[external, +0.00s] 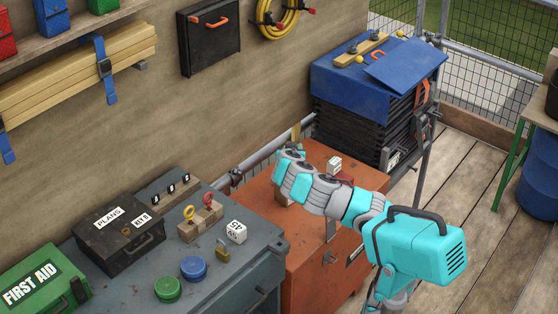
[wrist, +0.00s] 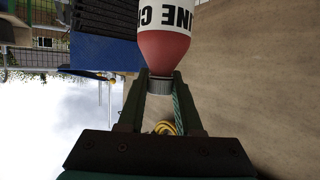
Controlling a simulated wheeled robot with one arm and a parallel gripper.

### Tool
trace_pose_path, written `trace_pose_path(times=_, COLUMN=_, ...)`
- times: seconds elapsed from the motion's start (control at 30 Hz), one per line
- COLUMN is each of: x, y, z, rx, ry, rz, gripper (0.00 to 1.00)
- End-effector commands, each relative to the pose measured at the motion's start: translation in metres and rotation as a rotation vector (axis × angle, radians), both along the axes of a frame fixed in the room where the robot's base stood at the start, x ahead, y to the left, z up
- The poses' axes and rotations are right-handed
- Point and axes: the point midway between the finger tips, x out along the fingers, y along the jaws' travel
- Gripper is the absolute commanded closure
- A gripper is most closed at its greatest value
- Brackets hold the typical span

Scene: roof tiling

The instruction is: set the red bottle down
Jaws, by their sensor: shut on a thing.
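In the wrist view the red bottle (wrist: 164,48) has a white band with black lettering. Its grey cap end lies between the fingertips of my gripper (wrist: 160,82), which is shut on it. The rest of the bottle runs out of the top of that view, so its base is hidden. I cannot tell there how far the bottle is from the cabinet top (external: 318,155).
The grey bench (external: 228,272) at left carries a black PLANS case (external: 118,232), green and blue round lids, a padlock and a white block. Black crates under a blue cover (external: 345,92) stand behind.

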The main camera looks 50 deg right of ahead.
Motion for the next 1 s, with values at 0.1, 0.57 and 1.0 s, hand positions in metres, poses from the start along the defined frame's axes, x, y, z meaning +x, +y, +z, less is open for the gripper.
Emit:
trace_pose_path(times=0.1, x=0.018, y=-0.010, z=0.007, rx=-0.003, ry=0.000, rz=-0.054, gripper=1.00)
trace_pose_path(times=0.57, x=0.071, y=-0.051, z=0.015, rx=-0.005, ry=-0.004, rz=-0.213, gripper=1.00)
trace_pose_path(times=1.0, x=0.114, y=-0.105, z=0.006, rx=-0.004, ry=-0.002, rz=-0.363, gripper=1.00)
